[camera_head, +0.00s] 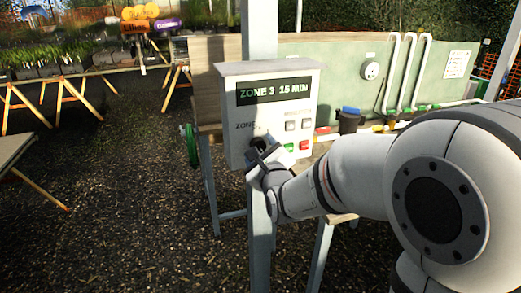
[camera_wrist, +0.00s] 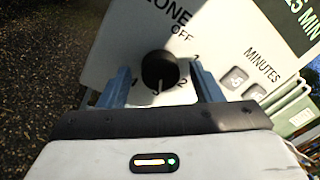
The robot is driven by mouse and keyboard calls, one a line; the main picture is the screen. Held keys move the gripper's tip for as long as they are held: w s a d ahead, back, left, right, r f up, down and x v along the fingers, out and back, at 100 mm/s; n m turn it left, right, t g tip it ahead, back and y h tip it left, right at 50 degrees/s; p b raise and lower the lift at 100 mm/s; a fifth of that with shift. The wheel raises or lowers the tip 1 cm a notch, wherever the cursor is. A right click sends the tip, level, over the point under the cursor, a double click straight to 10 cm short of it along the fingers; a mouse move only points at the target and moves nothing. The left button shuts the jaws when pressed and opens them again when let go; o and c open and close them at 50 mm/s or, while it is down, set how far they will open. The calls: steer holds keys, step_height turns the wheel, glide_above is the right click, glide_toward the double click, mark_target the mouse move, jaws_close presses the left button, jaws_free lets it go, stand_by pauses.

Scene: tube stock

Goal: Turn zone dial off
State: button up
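The black zone dial (camera_wrist: 159,70) sits on the white face of the control box (camera_head: 241,128). In the wrist view, OFF is printed above it, with numbers to its right and below; I cannot tell where its pointer stands. My gripper (camera_wrist: 163,78) is open, with one blue finger on each side of the dial and a visible gap to each. I cannot tell how deep the fingertips reach along the knob. In the head view, my gripper (camera_head: 262,152) is in front of the box's lower left and mostly hides the dial.
Grey minute buttons (camera_head: 291,125), a green button (camera_head: 289,147) and a red button (camera_head: 304,145) sit right of the dial. A grey post (camera_head: 259,215) holds the box. A green hose reel (camera_head: 189,145) is at left; a bench with pipes (camera_head: 405,75) stands behind.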

steer(key=c, duration=1)
steer(key=shift+o, duration=0.2)
steer(key=shift+f+n+b, duration=0.15)
steer(key=shift+n+b, duration=0.15)
steer(key=shift+b, duration=0.25)
